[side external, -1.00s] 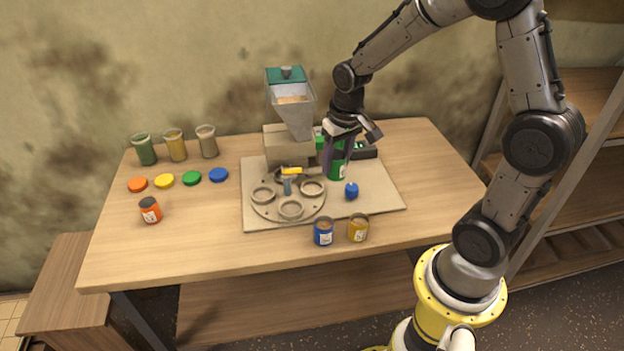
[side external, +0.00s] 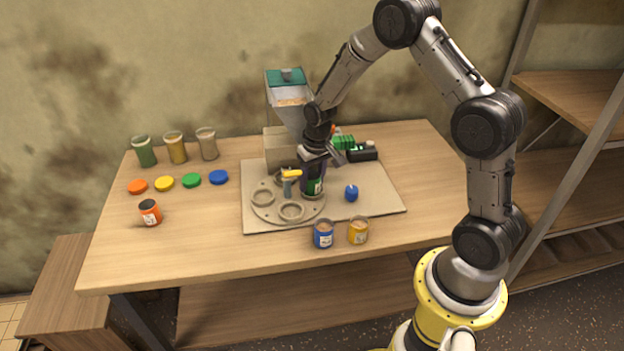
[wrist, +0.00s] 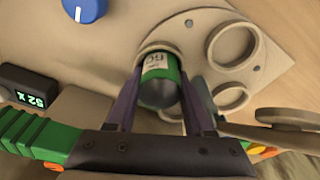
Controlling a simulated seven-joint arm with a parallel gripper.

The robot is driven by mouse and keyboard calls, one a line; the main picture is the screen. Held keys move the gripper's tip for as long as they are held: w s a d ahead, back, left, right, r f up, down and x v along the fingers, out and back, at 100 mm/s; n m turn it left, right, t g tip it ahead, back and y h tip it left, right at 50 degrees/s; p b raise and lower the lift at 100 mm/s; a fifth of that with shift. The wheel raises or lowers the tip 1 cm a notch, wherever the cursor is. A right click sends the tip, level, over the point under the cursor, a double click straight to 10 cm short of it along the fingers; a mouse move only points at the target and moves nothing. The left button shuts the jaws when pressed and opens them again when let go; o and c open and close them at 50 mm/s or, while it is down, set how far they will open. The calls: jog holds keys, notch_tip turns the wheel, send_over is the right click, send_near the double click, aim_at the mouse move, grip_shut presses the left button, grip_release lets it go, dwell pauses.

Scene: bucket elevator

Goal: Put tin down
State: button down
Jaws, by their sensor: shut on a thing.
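My gripper (side external: 312,188) is shut on a green tin (side external: 319,187) with a white label, at the right side of the round turntable (side external: 272,215). In the wrist view the two fingers flank the green tin (wrist: 162,88). The tin's end lies within the outline of one ring holder (wrist: 158,46). Whether its base rests on the plate I cannot tell. Other ring holders show empty, such as the front one (side external: 291,211) and the left one (side external: 263,196). The fingers partly cover the tin in the side view.
A hopper (side external: 291,100) stands behind the turntable, with a yellow-topped handle (side external: 291,174) near its middle. A blue knob (side external: 351,193) is to the right. Blue (side external: 323,235), yellow (side external: 358,231) and orange (side external: 150,213) tins stand outside the board. Coloured lids (side external: 191,180) lie left.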

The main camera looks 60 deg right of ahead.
jog(key=shift+f, duration=0.2)
jog(key=shift+f, duration=0.15)
jog(key=shift+c, duration=1.4)
grip_release()
jog(key=shift+s+f, duration=0.1)
jog(key=shift+f, duration=0.05)
jog(key=s+a+r+n+t, duration=0.1)
jog(key=s+a+r, duration=0.15)
jog(key=r, duration=0.75)
jog(key=s+a+r, duration=0.2)
jog(key=s+r, duration=0.2)
jog(key=r, duration=0.6)
jog(key=s+a+r+n+t, duration=0.1)
jog(key=s+a+r, duration=0.1)
jog(key=s, duration=0.7)
jog(key=s+a+r+n+t, duration=0.2)
jog(key=s+a, duration=0.3)
jog(key=s, duration=0.5)
jog(key=shift+r+y, duration=0.4)
jog(key=shift+r, duration=0.3)
jog(key=shift+a, duration=0.1)
